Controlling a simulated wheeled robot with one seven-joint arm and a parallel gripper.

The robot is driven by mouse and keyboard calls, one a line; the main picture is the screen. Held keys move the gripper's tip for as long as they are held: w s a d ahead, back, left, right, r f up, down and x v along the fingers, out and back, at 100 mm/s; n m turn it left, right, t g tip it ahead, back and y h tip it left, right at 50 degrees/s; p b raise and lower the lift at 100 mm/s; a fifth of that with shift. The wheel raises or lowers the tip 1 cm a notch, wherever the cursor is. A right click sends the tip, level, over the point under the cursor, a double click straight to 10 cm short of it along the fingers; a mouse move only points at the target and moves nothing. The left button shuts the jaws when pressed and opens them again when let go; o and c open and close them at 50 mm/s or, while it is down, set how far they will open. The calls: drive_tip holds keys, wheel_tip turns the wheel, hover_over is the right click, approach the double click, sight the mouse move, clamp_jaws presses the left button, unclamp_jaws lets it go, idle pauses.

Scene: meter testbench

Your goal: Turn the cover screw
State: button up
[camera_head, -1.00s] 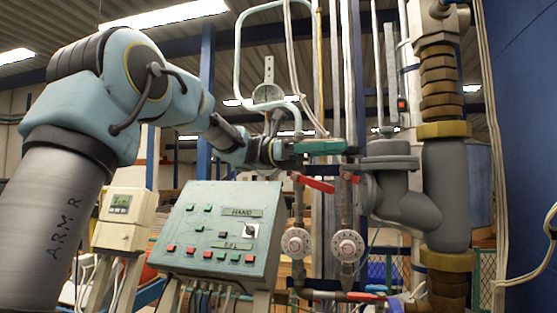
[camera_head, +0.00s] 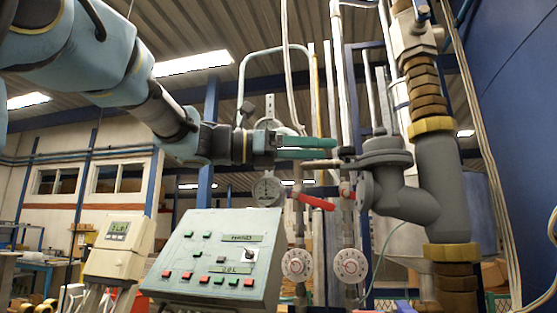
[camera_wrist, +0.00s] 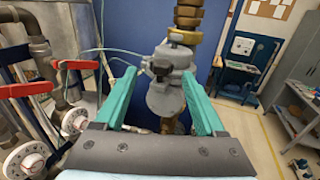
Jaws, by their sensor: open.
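The grey valve body (camera_head: 425,205) stands on the right in the head view, with a round bolted cover (camera_head: 385,158) on its left branch. In the wrist view the grey valve (camera_wrist: 168,95) lies between and beyond my fingers. A small dark knob-like part (camera_wrist: 160,70), which looks like the cover screw, sticks out of it. My gripper (camera_head: 335,148) is open and empty, its green fingers pointing right at the cover from a short distance. In the wrist view my gripper (camera_wrist: 160,76) straddles the line to the knob. I cannot make out the screw clearly in the head view.
A control panel (camera_head: 215,258) and a small meter box (camera_head: 118,247) stand lower left. Pipes with a red lever (camera_head: 317,202) and round dials (camera_head: 297,264) run below my gripper. Red levers (camera_wrist: 30,90) show left in the wrist view. Open floor (camera_wrist: 262,135) lies to the right.

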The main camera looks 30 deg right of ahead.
drive_tip(key=b+v, duration=0.1)
drive_tip(key=v, duration=0.6)
